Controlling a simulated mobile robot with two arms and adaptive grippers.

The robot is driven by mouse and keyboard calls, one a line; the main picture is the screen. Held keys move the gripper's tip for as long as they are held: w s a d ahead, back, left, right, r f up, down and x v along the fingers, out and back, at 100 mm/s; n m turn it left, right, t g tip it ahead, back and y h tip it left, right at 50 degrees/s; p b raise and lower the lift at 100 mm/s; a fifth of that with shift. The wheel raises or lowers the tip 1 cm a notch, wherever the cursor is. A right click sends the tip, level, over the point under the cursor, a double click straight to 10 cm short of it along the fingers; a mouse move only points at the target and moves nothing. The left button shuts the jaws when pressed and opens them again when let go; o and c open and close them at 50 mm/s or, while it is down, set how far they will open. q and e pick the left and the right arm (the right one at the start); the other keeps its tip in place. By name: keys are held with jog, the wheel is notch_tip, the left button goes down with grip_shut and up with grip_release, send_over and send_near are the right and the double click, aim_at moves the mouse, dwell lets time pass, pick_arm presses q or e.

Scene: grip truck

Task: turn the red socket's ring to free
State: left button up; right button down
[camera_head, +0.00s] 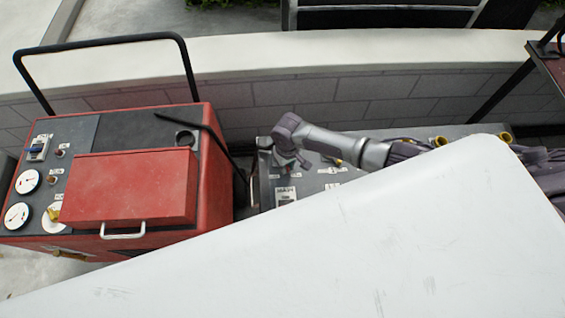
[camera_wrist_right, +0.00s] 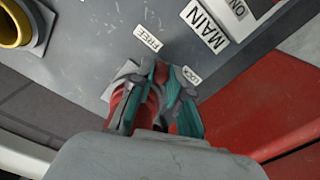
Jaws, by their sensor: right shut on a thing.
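The red socket (camera_wrist_right: 119,98) is on a grey panel (camera_wrist_right: 85,75) in the right wrist view, largely hidden by my fingers. My right gripper (camera_wrist_right: 163,88), with teal finger pads, is shut on the socket's ring. The ring's exact angle is hard to tell. In the head view my right gripper (camera_head: 290,160) reaches down onto the panel's left end, and the socket is hidden there. My left gripper is not in view.
A red machine (camera_head: 214,180) with gauges and a black rail stands left of the panel. A large white surface (camera_head: 400,260) covers the lower right foreground. A low wall runs behind.

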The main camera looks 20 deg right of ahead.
jog(key=shift+d+n, duration=0.5)
jog(key=shift+n, duration=0.45)
jog(key=shift+d+n, duration=0.5)
jog(key=shift+n, duration=0.45)
jog(key=c, duration=1.1)
grip_release()
notch_tip(320, 180, up, 12)
